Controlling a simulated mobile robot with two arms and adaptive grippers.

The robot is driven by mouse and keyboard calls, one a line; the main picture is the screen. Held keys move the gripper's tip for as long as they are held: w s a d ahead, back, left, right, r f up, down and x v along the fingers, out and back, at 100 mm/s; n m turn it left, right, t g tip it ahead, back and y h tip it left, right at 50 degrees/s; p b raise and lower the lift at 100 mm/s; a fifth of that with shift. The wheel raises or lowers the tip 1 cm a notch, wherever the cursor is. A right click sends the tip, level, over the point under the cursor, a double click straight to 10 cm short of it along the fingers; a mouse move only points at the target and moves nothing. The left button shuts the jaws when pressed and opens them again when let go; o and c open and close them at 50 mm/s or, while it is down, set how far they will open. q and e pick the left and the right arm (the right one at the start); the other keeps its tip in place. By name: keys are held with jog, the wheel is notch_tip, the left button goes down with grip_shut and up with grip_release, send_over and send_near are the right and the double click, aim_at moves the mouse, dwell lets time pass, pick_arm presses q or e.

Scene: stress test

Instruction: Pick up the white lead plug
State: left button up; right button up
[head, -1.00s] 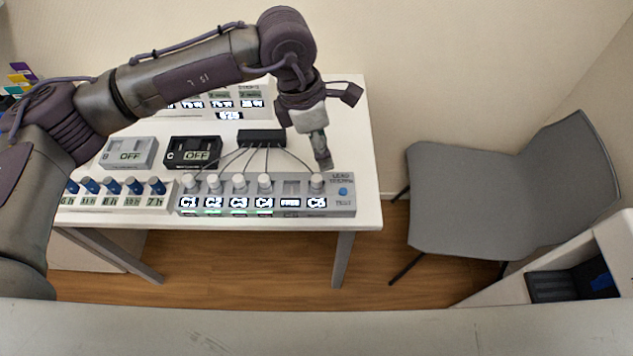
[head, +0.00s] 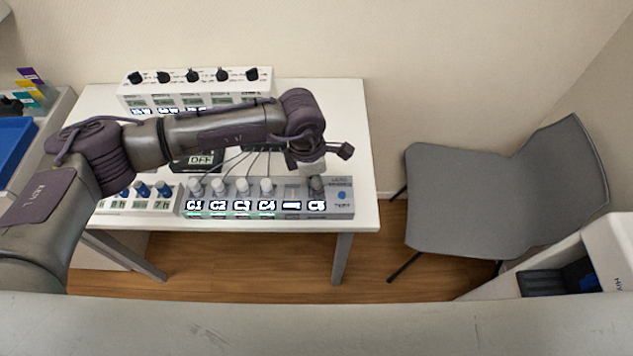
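A grey lead panel (head: 340,208) lies along the front edge of the white table. White lead plugs stand upright in it over the labels C1 (head: 195,189), C2 (head: 218,188), C3 (head: 242,188) and C4 (head: 266,188), with thin dark leads running back from them. My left gripper (head: 317,189) points down at the C5 position at the right of the row and covers the plug there. Its fingers are small and dark, and I cannot tell whether they are closed on that plug. My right gripper is out of view.
A white console with black knobs (head: 195,90) stands at the back of the table (head: 345,120). A box reading OFF (head: 202,160) is partly behind my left arm. Blue knobs (head: 142,190) sit left of the lead panel. A grey chair (head: 480,190) stands to the right.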

pick_arm(q)
jog(key=shift+d+f, duration=0.1)
jog(key=shift+f, duration=0.7)
grip_shut()
jog(key=shift+r, duration=0.1)
